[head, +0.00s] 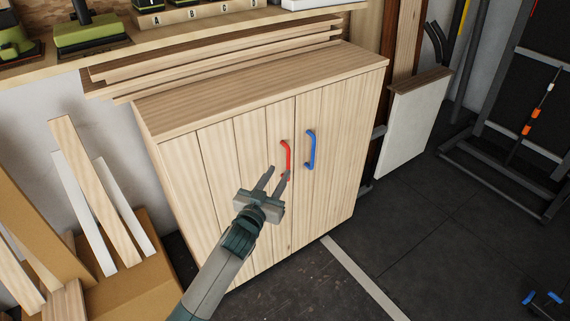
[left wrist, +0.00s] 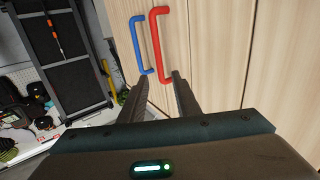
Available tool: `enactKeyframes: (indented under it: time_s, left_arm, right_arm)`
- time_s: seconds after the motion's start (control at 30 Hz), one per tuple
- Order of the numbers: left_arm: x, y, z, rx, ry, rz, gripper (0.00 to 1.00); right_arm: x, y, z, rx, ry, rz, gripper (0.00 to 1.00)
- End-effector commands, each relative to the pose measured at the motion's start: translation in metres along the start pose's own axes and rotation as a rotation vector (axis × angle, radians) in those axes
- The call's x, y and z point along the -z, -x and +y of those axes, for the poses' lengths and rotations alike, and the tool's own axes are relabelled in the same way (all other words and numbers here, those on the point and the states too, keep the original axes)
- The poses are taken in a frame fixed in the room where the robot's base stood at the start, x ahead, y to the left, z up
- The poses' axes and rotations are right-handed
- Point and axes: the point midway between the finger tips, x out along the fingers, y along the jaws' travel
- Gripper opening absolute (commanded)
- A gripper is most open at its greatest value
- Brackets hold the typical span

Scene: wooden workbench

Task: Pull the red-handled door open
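A pale wooden cabinet has two plank-faced doors, both closed. The left door (head: 222,160) bears a red upright handle (head: 287,158) near the middle seam. The red handle also shows in the left wrist view (left wrist: 156,42). The right door (head: 332,130) bears a blue handle (head: 311,149) just beside it. My left gripper (head: 274,176) is open and empty, in front of the left door near the lower end of the red handle. In the left wrist view its fingertips (left wrist: 159,80) lie on both sides of the handle's lower end; contact cannot be told. My right gripper is not in view.
Boards (head: 215,60) lie behind the cabinet top, below a shelf with tools. Planks in a cardboard box (head: 150,270) stand at the left. A white panel (head: 413,120) and a dark metal rack (head: 510,160) stand at the right.

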Motion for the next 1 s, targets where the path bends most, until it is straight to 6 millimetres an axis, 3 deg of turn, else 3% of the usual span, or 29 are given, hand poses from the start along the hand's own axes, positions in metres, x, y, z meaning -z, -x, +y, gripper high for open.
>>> enactKeyframes:
  time_s: [0.2,0.4,0.83,0.87,0.97,1.0]
  left_arm:
    - [0.000,-0.038,0.000,0.000,-0.001,0.001,0.29]
    - [0.000,-0.058,0.000,0.000,0.001,0.001,0.29]
    - [0.000,-0.065,0.000,0.000,0.000,0.001,0.29]
    - [0.000,-0.065,0.000,0.000,0.000,0.000,0.27]
    - [0.000,-0.065,0.000,0.000,0.000,0.000,0.03]
    - [0.000,-0.065,0.000,0.000,0.000,0.000,0.00]
  right_arm:
    - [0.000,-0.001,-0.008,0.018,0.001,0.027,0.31]
    - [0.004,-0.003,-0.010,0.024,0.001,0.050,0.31]
    - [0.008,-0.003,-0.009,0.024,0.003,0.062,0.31]
    - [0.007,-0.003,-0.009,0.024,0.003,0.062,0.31]
    - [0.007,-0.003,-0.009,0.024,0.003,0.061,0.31]
    - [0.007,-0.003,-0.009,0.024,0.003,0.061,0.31]
